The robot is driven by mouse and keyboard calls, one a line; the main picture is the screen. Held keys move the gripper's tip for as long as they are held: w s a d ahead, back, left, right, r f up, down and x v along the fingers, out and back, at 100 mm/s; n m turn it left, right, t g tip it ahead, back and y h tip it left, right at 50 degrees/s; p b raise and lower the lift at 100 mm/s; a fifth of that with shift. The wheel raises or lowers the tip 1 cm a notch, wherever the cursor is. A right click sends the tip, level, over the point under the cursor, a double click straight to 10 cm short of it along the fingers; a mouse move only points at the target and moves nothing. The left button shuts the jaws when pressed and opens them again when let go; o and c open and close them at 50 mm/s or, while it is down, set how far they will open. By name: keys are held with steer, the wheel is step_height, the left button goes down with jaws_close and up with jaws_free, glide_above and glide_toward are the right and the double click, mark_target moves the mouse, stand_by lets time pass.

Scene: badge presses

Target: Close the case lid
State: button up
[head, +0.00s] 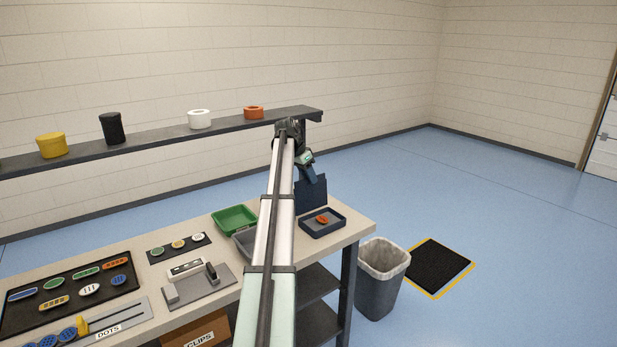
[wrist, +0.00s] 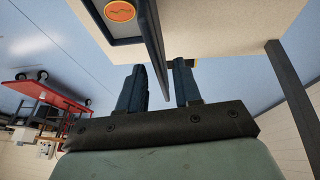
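The dark blue case (head: 338,229) sits at the right end of the bench with its lid (head: 311,196) standing open, roughly upright, along the back. An orange badge (head: 322,220) lies inside; it also shows in the wrist view (wrist: 120,11). My gripper (head: 311,178) is at the top edge of the lid. In the wrist view my gripper (wrist: 160,83) is open, and the lid (wrist: 154,45), seen edge-on, runs between its two fingers. A gap shows beside the lid, so I cannot tell that either finger touches it.
A green bin (head: 235,211) and a grey bin (head: 241,240) stand left of the case, the grey one partly behind my arm. A shelf (head: 170,138) with rolls and cups runs behind. A waste bin (head: 382,293) stands on the floor at the right.

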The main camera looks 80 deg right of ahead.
jaws_close()
stand_by(0.3)
stand_by(1.2)
